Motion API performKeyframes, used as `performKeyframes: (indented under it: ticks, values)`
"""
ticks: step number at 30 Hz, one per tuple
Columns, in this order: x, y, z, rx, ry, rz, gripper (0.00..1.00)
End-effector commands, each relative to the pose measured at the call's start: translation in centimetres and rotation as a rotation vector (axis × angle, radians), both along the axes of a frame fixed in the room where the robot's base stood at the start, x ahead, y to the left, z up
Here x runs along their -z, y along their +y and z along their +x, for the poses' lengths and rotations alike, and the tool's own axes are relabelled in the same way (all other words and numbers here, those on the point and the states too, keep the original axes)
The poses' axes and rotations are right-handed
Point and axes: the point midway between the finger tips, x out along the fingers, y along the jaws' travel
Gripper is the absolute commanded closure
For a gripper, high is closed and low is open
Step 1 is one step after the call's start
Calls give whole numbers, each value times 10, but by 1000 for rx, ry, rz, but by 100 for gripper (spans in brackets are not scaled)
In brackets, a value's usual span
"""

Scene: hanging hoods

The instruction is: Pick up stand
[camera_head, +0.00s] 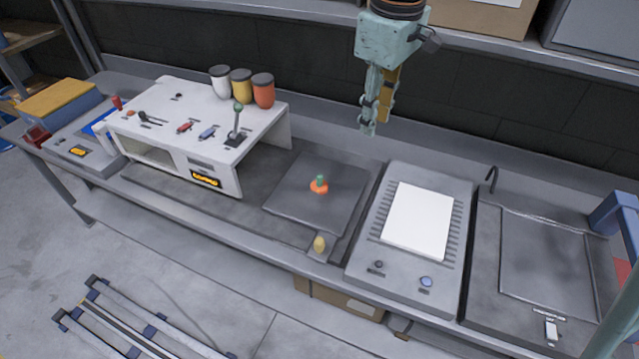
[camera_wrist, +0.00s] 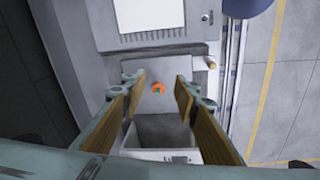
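A small orange piece with a green top, which looks like the stand (camera_head: 319,186), rests upright near the middle of a dark square plate (camera_head: 300,212). My gripper (camera_head: 377,122) hangs well above the bench, pointing down, in the upper right of the head view. In the wrist view, the two fingers of my gripper (camera_wrist: 158,80) are spread wide with nothing between them. The orange stand (camera_wrist: 158,88) shows far below, lined up with the gap between the fingertips. Nothing covers it in either view.
A white console (camera_head: 190,120) with levers and three jars (camera_head: 241,85) stands left of the plate. A grey device with a white panel (camera_head: 418,220) lies to its right. A yellow knob (camera_head: 319,244) sits at the plate's front. A shelf runs overhead behind.

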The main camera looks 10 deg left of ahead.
Motion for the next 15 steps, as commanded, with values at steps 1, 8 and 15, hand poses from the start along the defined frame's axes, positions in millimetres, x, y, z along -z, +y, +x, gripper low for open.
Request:
performKeyframes:
  ticks: [1,8,15]
  values:
    - [5,7,6,-20,6,-3,72]
    - [32,32,30,-116,24,-16,72]
    - [61,59,52,-217,43,-28,72]
